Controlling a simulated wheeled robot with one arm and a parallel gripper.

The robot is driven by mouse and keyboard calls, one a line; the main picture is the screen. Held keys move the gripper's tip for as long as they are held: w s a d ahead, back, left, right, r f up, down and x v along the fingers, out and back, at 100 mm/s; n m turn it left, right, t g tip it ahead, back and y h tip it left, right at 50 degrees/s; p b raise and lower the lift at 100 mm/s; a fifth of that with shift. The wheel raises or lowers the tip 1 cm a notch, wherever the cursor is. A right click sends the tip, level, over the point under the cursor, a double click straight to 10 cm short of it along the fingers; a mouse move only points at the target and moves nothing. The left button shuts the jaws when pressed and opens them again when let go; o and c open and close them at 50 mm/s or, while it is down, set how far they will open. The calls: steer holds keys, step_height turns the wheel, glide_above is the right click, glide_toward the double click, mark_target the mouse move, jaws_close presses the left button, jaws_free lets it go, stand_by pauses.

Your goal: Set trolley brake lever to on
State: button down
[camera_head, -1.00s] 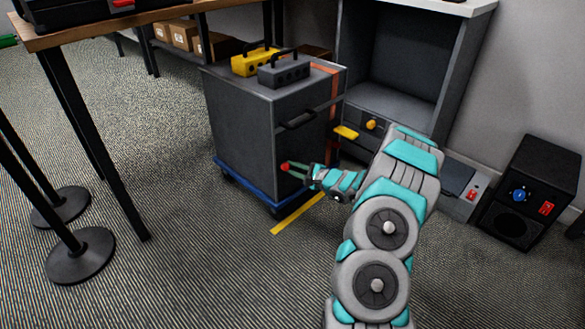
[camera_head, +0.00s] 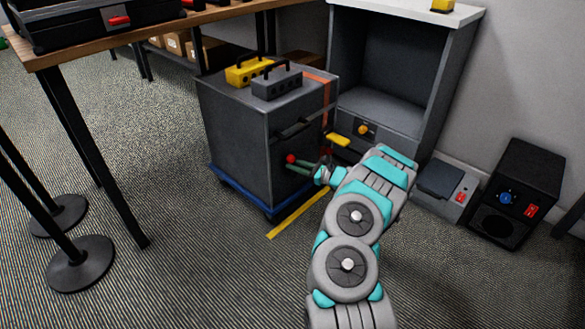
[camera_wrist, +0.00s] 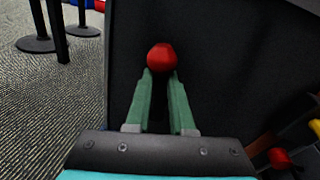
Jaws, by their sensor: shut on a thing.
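The trolley is a dark grey cabinet (camera_head: 235,135) on a blue base (camera_head: 238,191) with castors. A lever with a round red knob (camera_head: 291,158) shows at its front face, below a black handle (camera_head: 293,128). My gripper (camera_head: 298,164) is at the knob, its green fingers reaching in from the right. In the wrist view, the red knob (camera_wrist: 162,57) sits at the tips of my gripper (camera_wrist: 162,78), which is shut on it. The dark trolley face (camera_wrist: 225,60) fills the background. The lever's shaft and any on/off marking cannot be made out.
Yellow and grey boxes with handles (camera_head: 277,83) stand on the trolley. A yellow part (camera_head: 338,139) sticks out to the trolley's right. A grey cabinet (camera_head: 400,135) stands behind, and a black box (camera_head: 515,195) is at right. Black posts (camera_head: 80,262) stand at left. Front floor is clear.

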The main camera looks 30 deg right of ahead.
steer(key=shift+w+d+r+m, duration=0.3)
steer(key=shift+d+m, duration=0.15)
steer(key=shift+m, duration=0.45)
steer(key=shift+y+b, duration=0.3)
steer(key=c, duration=0.8)
jaws_free()
steer(key=v, duration=0.7)
steer(key=shift+s+d, duration=0.2)
steer(key=shift+s, duration=0.2)
